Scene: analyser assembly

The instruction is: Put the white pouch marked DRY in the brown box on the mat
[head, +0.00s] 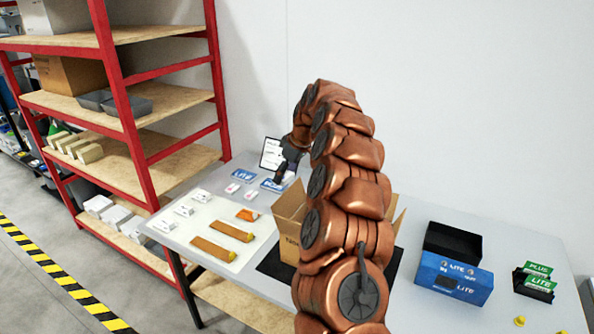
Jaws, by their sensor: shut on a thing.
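My gripper (281,172) is beyond the box, over the far part of the table near a white sheet on a stand. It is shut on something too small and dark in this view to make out. Two small white packets with pinkish marks, one nearer the back (232,187) and one nearer the front (251,194), lie on the table left of the gripper. I cannot read DRY on either. The open brown box (289,226) stands on the black mat (272,265), flaps up, partly hidden behind my arm. Its inside is not visible.
A pale sheet (210,222) holds white packets, brown strips and an orange packet. Blue cards (215,174) lie behind. A blue LITE box (452,279) with a black open tray and green cartons (537,275) stand at right. Red shelving (125,100) is left.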

